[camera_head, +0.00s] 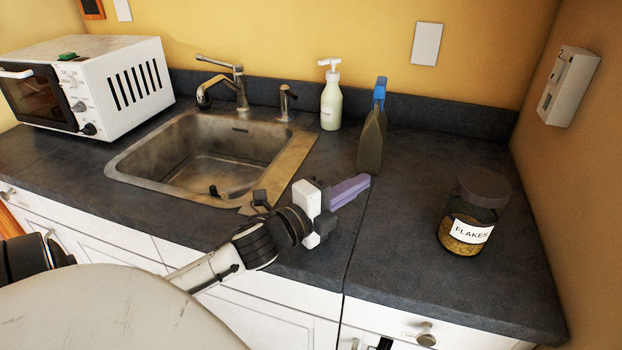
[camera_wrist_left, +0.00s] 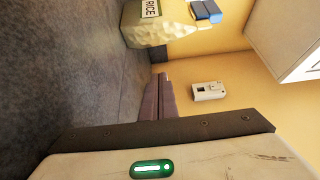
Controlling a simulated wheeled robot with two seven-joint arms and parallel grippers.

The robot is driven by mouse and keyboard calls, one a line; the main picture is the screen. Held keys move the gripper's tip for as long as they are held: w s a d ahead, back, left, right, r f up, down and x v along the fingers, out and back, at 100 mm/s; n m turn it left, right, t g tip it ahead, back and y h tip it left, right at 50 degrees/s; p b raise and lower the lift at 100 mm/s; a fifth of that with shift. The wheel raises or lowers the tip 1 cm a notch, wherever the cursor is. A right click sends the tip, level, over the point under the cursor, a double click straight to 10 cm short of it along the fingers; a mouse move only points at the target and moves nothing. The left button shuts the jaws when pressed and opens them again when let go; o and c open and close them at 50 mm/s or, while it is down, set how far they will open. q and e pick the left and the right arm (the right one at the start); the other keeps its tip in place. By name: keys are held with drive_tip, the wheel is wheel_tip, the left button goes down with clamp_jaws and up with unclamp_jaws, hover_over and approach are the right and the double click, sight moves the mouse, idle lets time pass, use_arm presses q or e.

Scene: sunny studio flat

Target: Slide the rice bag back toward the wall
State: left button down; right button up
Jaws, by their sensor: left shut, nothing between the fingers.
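The rice bag (camera_head: 371,143) stands upright on the dark counter, right of the sink, seen nearly edge-on with a blue clip (camera_head: 380,93) on top. In the left wrist view the pale rice bag (camera_wrist_left: 158,30) lies sideways in the picture, with its RICE label partly cut off. There is bare counter between it and the backsplash (camera_head: 430,113). My left gripper (camera_head: 361,183) is shut and empty, its purple fingers low over the counter just in front of the bag's base. The fingers (camera_wrist_left: 160,92) look apart from the bag in the wrist view. My right gripper is not in view.
A FLAKES jar (camera_head: 467,232) with a dark lid stands to the right. A soap pump bottle (camera_head: 331,103) stands behind and left of the bag. The sink (camera_head: 150,150) and a white toaster oven (camera_head: 125,85) are at left. Counter between bag and jar is clear.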

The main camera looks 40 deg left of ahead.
use_arm(q)
drive_tip(key=s, duration=0.7)
drive_tip(key=s+b, duration=0.1)
drive_tip(key=s, duration=0.2)
drive_tip(key=shift+s+a, duration=0.35)
drive_tip(key=shift+s, duration=0.75)
